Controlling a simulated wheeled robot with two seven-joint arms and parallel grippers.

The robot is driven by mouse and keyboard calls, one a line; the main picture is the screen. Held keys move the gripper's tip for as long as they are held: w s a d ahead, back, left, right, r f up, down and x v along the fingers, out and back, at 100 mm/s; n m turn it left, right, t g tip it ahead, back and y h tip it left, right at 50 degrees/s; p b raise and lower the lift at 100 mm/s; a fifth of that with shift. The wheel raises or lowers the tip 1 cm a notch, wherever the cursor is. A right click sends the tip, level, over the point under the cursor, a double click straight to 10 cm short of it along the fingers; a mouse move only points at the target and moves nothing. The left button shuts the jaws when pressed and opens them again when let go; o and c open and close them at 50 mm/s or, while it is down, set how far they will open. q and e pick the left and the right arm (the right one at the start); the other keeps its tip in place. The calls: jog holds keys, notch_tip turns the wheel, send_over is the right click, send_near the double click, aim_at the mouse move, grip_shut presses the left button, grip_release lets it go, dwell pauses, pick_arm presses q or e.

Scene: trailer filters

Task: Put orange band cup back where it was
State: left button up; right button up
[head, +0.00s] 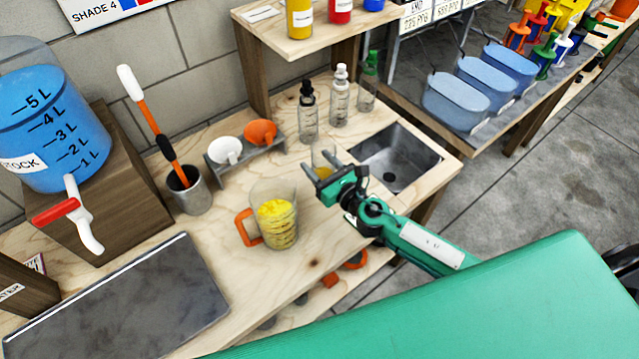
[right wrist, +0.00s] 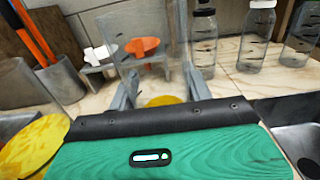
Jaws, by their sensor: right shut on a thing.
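My right gripper (head: 324,184) is shut on a small clear cup (head: 323,158) with yellow at its bottom, over the bench just left of the sink. In the right wrist view the clear cup (right wrist: 150,75) stands upright between the two fingers (right wrist: 160,92). An orange item behind shows through its wall, so I cannot make out an orange band on the cup. I cannot tell whether its base touches the bench. My left gripper is not in view.
A jug with an orange handle (head: 272,222) holds yellow stuff left of the gripper. A rack (head: 245,152) carries a white and an orange scoop-like item. Bottles (head: 308,115) stand behind the cup. The metal sink (head: 398,160) lies right. Bare wood (head: 330,235) is in front.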

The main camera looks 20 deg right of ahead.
jog(key=shift+f+b, duration=1.65)
jog(key=shift+f, duration=1.3)
jog(key=shift+f, duration=0.25)
jog(key=o, duration=1.2)
jog(key=shift+c, duration=0.2)
jog(key=shift+r, duration=0.1)
